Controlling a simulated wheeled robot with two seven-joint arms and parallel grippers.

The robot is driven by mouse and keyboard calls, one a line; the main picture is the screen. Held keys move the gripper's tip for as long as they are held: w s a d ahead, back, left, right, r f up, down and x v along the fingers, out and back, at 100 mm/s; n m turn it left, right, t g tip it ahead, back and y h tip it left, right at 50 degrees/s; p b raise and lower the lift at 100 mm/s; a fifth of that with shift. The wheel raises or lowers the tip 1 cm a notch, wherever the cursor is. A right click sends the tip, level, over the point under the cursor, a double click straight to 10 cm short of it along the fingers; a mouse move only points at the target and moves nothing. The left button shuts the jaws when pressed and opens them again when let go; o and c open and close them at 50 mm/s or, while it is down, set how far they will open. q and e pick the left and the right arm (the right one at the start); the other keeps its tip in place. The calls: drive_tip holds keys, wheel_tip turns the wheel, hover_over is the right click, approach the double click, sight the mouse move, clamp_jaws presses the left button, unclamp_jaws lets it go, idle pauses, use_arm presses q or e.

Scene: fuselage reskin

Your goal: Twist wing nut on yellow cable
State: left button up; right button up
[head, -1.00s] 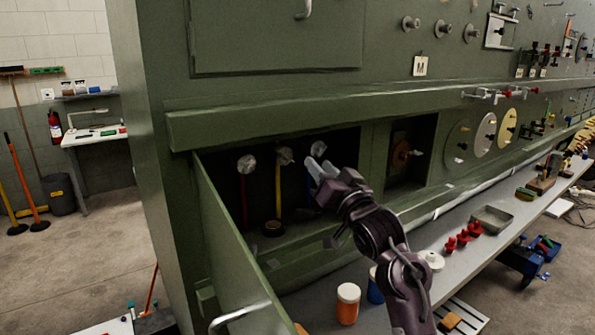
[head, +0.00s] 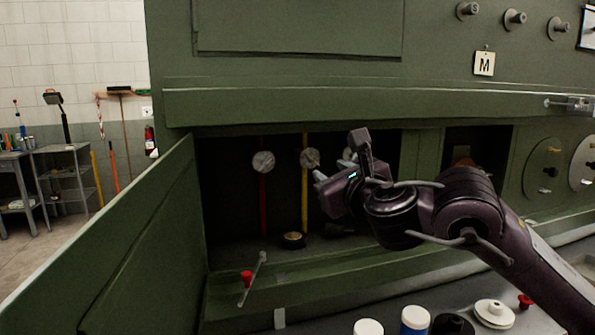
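The yellow cable (head: 304,198) hangs upright inside the dark open compartment. My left gripper is not in view.
A red cable (head: 262,200) with its own round fitting (head: 263,162) hangs left of the yellow one. Another fitting (head: 348,155) is partly hidden behind my gripper. The green door (head: 130,240) stands open at left. A dark round object (head: 292,240) lies on the compartment floor.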

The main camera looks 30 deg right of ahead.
sight(314, 161)
drive_tip(key=p+x, duration=0.1)
drive_tip(key=x, duration=0.6)
drive_tip(key=shift+w+a, duration=0.1)
drive_tip(key=shift+w, duration=0.35)
